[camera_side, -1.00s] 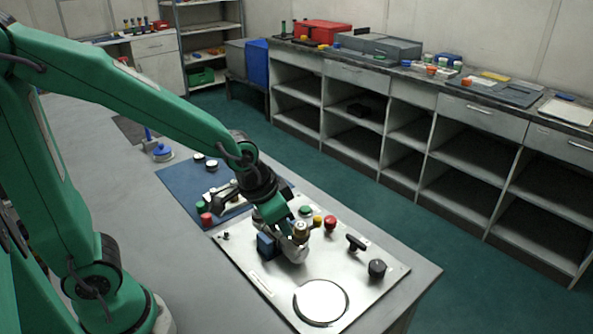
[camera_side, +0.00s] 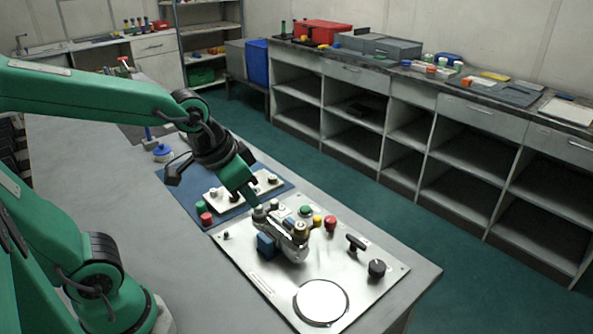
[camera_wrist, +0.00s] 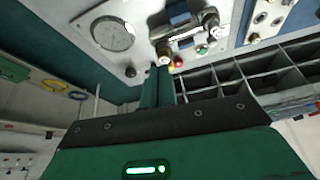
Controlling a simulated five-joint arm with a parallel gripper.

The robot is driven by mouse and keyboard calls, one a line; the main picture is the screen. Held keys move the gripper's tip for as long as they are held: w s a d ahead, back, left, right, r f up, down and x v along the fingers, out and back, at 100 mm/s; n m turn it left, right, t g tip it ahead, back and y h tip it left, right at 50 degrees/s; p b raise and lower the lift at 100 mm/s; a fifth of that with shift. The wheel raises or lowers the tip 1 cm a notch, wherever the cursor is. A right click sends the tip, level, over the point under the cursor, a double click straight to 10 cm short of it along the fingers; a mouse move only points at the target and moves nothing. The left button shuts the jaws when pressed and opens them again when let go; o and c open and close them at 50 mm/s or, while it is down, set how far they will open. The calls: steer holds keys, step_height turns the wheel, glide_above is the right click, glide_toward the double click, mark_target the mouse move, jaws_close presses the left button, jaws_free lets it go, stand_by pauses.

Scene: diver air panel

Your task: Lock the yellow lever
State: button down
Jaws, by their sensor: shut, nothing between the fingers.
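I cannot make out a yellow lever in either view. The silver panel (camera_side: 247,254) lies on the grey bench, with a metal valve assembly (camera_side: 291,240) on it. A blue block (camera_side: 265,246) sits at the assembly's left side. A small yellow knob (camera_side: 317,221) stands behind the assembly, between green and red knobs. My gripper (camera_side: 252,201) is shut and empty, pointing down near the panel's back-left part, by the assembly; I cannot tell whether it touches anything. In the wrist view my shut fingers (camera_wrist: 159,76) point towards the coloured knobs and the assembly (camera_wrist: 186,36).
A black T-handle (camera_side: 357,243), a black knob (camera_side: 377,268) and a round white gauge (camera_side: 321,301) sit on the panel. A blue mat (camera_side: 178,184) with a smaller white panel (camera_side: 238,191) lies behind. A red knob (camera_side: 330,223) stands close to the yellow one.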

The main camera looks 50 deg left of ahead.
steer(key=s+a+r+n, duration=0.1)
steer(key=s+a+r, duration=0.2)
steer(key=s, duration=0.2)
steer(key=shift+s+n+t+y, duration=0.25)
steer(key=shift+n+t+y, duration=0.05)
steer(key=shift+n+t, duration=0.1)
steer(key=shift+a, duration=0.1)
steer(key=c, duration=2.1)
jaws_free()
